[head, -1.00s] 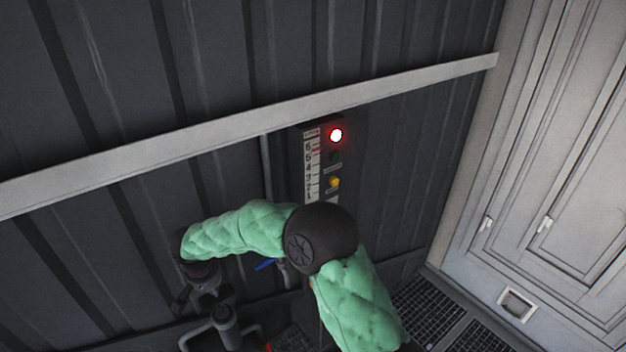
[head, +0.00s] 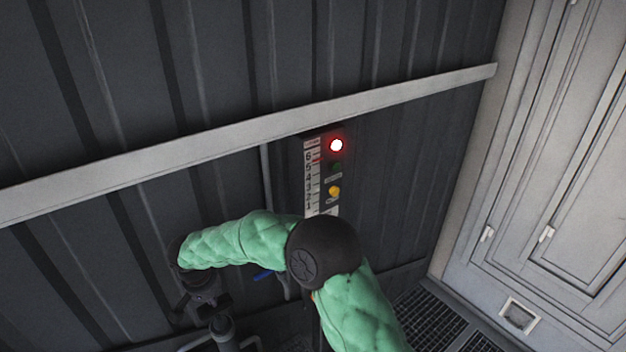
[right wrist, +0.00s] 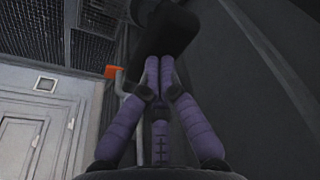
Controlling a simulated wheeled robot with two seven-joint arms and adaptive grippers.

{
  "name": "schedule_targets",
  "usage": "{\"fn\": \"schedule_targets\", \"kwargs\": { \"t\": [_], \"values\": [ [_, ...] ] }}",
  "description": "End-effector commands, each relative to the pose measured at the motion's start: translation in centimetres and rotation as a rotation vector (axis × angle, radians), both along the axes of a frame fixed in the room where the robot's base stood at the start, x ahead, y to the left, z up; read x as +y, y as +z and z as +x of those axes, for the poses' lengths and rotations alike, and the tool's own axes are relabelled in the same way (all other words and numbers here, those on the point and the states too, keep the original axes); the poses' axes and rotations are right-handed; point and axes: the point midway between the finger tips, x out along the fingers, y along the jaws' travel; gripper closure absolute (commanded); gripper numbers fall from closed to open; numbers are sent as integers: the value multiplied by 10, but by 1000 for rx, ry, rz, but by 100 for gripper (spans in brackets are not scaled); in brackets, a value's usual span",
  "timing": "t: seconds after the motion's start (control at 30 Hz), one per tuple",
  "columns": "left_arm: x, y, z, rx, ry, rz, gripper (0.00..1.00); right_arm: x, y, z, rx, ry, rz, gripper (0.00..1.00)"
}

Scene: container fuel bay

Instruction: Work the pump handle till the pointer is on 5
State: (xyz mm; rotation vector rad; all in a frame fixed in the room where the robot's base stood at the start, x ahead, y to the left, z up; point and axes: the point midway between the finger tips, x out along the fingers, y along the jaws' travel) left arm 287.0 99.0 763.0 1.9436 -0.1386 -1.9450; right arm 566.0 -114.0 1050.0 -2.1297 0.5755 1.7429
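The gauge panel (head: 313,180) is on the dark wall with a numbered vertical scale. A red mark shows near its upper numbers, but the pointer is too small to read. My right arm reaches across below the panel, and its gripper (head: 198,302) is dark and hard to make out at lower left. In the right wrist view the purple fingers (right wrist: 159,66) are close together at a black bar, which looks like the pump handle (right wrist: 181,28). The contact itself is partly hidden. My left gripper is not in view.
A red lamp (head: 336,145) glows on the panel, above a dark green lamp (head: 335,167) and a yellow one (head: 334,191). A pale rail (head: 240,132) crosses the wall. A grey door (head: 560,190) stands at right. Floor grating (head: 428,310) lies at lower right.

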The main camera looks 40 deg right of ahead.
Motion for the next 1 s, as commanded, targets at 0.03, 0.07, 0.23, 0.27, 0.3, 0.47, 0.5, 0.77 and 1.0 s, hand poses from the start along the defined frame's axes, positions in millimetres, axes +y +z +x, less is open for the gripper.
{"fn": "schedule_targets", "kwargs": {
  "t": [0.03, 0.07, 0.23, 0.27, 0.3, 0.47, 0.5, 0.77, 1.0],
  "values": [
    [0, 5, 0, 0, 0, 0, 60, 1, 5, -2, 6, 1, 0, 100],
    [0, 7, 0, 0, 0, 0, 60, 1, 8, -2, 6, 1, 0, 100],
    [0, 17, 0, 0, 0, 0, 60, 1, 26, -2, 6, 0, 0, 100],
    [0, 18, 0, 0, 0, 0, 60, 1, 29, -2, 6, 0, 0, 100],
    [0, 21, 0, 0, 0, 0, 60, 1, 33, -2, 6, 0, 0, 100],
    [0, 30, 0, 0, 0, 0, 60, 1, 49, -2, 6, 0, 0, 100],
    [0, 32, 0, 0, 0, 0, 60, 0, 53, -2, 6, 0, -1, 100],
    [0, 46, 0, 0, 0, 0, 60, 0, 78, -1, 2, 0, 0, 100],
    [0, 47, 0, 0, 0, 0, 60, 0, 82, 0, 1, 0, 1, 100]
  ]
}}
